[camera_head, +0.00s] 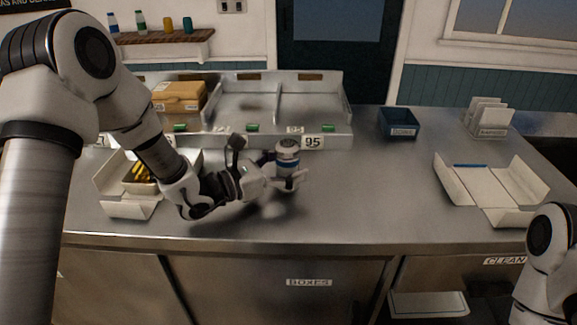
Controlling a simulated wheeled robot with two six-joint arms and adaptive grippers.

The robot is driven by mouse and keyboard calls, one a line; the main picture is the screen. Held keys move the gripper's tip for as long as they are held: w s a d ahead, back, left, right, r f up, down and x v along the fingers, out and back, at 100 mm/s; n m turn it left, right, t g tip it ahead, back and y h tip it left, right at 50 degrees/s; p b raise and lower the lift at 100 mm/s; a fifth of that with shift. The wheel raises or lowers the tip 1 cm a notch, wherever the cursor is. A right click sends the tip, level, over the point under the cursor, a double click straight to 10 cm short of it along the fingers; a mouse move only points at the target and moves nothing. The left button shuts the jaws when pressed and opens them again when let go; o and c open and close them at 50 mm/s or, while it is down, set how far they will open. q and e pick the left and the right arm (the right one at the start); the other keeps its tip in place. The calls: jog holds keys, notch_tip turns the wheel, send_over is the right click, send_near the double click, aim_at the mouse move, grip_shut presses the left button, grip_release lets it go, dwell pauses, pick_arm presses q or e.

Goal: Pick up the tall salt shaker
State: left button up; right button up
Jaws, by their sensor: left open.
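A shaker (287,153) with a pale top and a blue band stands upright near the middle of the steel counter, in front of the metal rack. My left gripper (292,178) reaches in from the left, low over the counter at the shaker. It is open, with its fingers at the shaker's lower part, which they partly hide. I cannot tell whether they touch it. Of my right arm only a part shows at the lower right corner; its gripper is out of view.
An open box with yellow contents (138,172) sits left, partly behind my left arm. A metal rack (325,141) holding a brown carton (178,97) stands behind. A blue bin (399,123), a card holder (488,117) and an open white carton (490,188) are right. The counter right of the shaker is clear.

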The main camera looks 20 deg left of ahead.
pick_arm(q)
jog(key=shift+s, duration=0.1)
jog(key=shift+a, duration=0.1)
jog(key=shift+c, duration=1.1)
grip_shut()
jog(key=shift+r, duration=0.1)
